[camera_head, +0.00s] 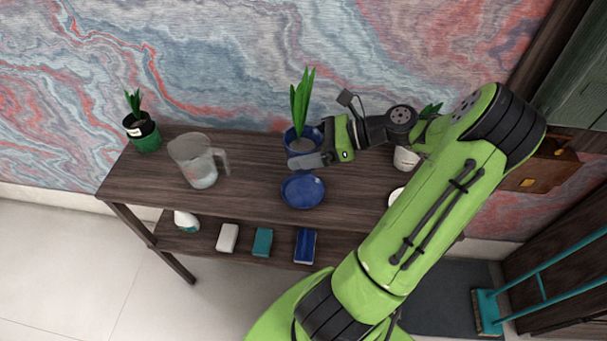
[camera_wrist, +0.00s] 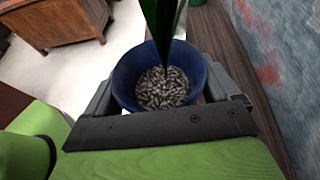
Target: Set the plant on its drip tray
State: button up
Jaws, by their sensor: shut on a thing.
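The plant has tall green leaves (camera_head: 301,100) in a blue pot (camera_head: 290,135) with grey pebbles. My gripper (camera_head: 312,150) is shut on the blue pot, with a finger across its front in the head view. In the wrist view the pot (camera_wrist: 125,75) sits between the two fingers, pebbles and leaves facing the camera. A blue drip tray (camera_head: 303,192) lies on the desk in front of the pot, nearer the head camera. The pot appears upright, behind the tray and not on it. I cannot tell whether its base touches the desk; the gripper partly hides it.
A clear measuring jug (camera_head: 195,165) stands left of the tray. A green-potted plant (camera_head: 145,136) is at the far left. A white-potted plant (camera_head: 406,158) is at the right, partly behind my arm. A white dish (camera_head: 395,195) is partly hidden. The lower shelf holds several small items.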

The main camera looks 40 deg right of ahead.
jog(key=shift+s+a+f, duration=0.1)
jog(key=shift+s+f, duration=0.05)
jog(key=shift+f, duration=0.2)
jog(key=f+b, duration=0.2)
jog(key=f, duration=0.1)
jog(key=f+b, duration=0.2)
jog(key=f, duration=0.1)
jog(key=f+b, duration=0.2)
jog(key=f, duration=0.1)
jog(key=shift+a+f, duration=0.2)
jog(key=shift+a, duration=0.05)
jog(key=shift+r, duration=0.15)
